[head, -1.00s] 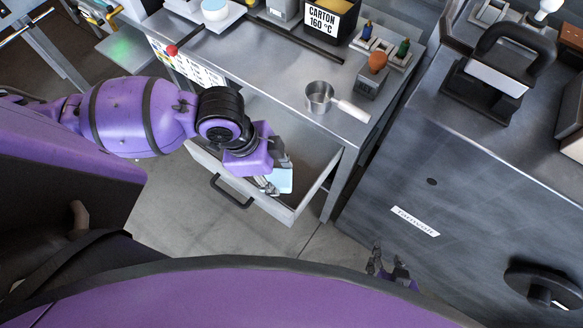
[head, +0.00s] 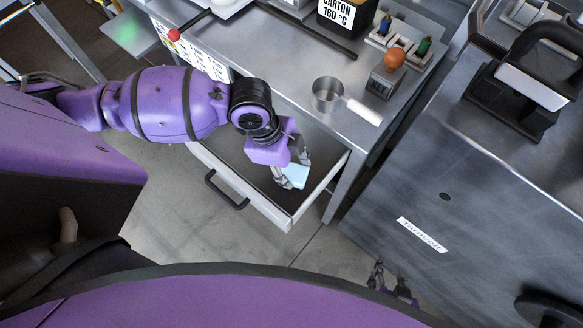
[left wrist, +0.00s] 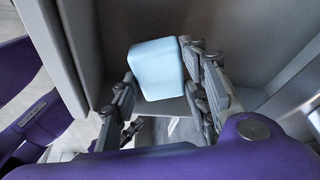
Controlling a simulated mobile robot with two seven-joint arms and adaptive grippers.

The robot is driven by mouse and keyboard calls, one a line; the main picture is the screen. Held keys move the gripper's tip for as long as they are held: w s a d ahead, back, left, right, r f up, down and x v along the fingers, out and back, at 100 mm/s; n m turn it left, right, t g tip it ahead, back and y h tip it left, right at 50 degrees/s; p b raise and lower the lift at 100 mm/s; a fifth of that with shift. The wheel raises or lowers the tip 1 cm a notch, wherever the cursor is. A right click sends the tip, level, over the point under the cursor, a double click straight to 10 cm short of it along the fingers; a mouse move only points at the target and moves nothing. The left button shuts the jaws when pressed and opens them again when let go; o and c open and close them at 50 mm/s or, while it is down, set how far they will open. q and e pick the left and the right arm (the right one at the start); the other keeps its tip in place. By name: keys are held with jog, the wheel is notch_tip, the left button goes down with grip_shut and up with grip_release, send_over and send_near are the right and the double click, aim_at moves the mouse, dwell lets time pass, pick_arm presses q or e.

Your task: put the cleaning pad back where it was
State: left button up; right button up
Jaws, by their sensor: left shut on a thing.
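The cleaning pad is a light blue block (head: 295,172), held between the fingers of my left gripper (head: 284,176). In the left wrist view the pad (left wrist: 157,68) sits between the two fingers (left wrist: 163,95), which are shut on it. The gripper and pad are over the front part of the open drawer (head: 226,185), within its walls in the head view. I cannot tell whether the pad touches the drawer floor. My right gripper (head: 391,280) is at the bottom of the head view, low in front of the grey cabinet; its fingers look apart and empty.
A grey cabinet (head: 450,190) with a black-handled press (head: 520,85) stands at right.

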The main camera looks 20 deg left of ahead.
aim_at(291, 172)
pick_arm(q)
jog(key=shift+w+f, duration=0.6)
jog(key=shift+f, duration=1.6)
jog(key=shift+f, duration=0.2)
jog(key=o, duration=1.2)
jog(key=shift+r, duration=0.15)
jog(key=v, duration=1.2)
